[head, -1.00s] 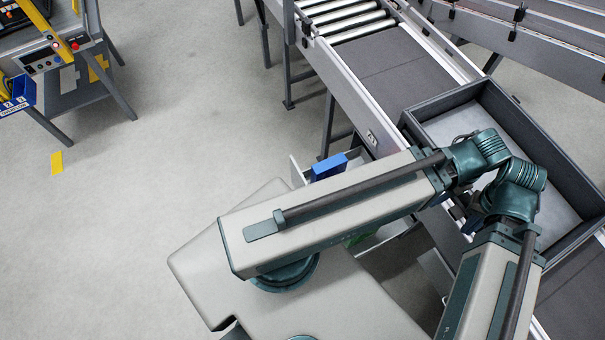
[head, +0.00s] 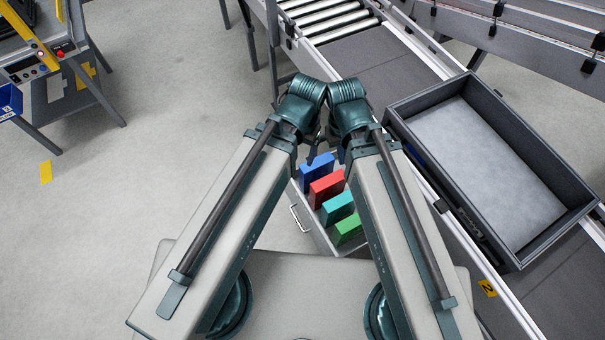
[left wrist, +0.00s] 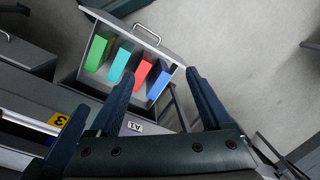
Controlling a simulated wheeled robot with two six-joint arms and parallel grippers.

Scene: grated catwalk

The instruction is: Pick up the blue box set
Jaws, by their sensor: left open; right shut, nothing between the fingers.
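The blue box (head: 317,171) stands at the far end of a row with a red, a teal and a green box in an open drawer (head: 312,232). In the left wrist view the blue box (left wrist: 160,82) shows between the fingers of my left gripper (left wrist: 160,73), which is open and empty; how far below them it lies I cannot tell. In the head view the left fingers are mostly hidden by the arms. My right gripper (head: 336,152) is shut and empty, partly hidden, close to the blue box.
The red box (head: 327,188), teal box (head: 338,207) and green box (head: 349,231) stand close beside the blue one. The drawer has a handle (head: 296,217). A grey open tray (head: 546,146) stands empty on the conveyor (head: 375,68) at right.

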